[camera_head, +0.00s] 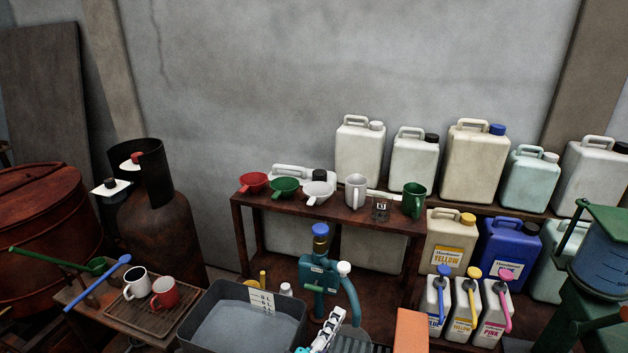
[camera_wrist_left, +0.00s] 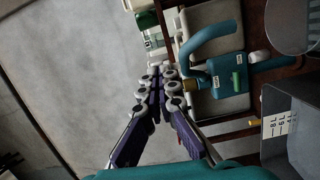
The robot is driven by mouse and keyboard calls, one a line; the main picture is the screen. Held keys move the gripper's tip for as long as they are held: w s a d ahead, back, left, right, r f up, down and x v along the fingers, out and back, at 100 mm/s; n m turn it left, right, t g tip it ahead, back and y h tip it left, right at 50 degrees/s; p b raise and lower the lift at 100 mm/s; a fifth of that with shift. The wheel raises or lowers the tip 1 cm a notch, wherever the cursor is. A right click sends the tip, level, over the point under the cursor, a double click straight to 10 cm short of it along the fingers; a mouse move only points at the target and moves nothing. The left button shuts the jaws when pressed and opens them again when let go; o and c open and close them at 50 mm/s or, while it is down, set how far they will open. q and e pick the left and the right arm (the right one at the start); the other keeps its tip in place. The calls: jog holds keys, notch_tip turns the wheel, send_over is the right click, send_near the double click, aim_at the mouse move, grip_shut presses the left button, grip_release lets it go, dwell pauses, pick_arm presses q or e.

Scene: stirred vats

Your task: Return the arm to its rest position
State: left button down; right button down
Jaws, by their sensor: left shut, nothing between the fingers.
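My left gripper (camera_head: 330,328) is low in the middle of the head view, partly cut off by the bottom edge, near the teal pump (camera_head: 318,272). In the left wrist view my left gripper (camera_wrist_left: 162,75) shows its purple and grey fingers close together, with nothing between them. The teal pump (camera_wrist_left: 222,75) with its curved hose is just to the right of the fingertips there. My right gripper is in neither view.
A grey basin (camera_head: 205,298) stands left of the gripper. A wooden shelf (camera_head: 390,220) behind holds funnels, mugs and jugs. Several canisters stand at the right. A low table (camera_head: 80,292) at the left bears two mugs. The wall above is bare.

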pick_arm(q)
jog(key=s+a+f+m+g+y, duration=0.2)
jog(key=a+m+y, duration=0.1)
jog(key=a, duration=0.4)
jog(key=s+a+f+m+g+y, duration=0.3)
jog(key=a+m, duration=0.1)
jog(key=a, duration=0.4)
jog(key=s+a+f+m+g+y, duration=0.3)
jog(key=a+m, duration=0.1)
jog(key=a, duration=0.4)
jog(key=shift+s+f, duration=0.25)
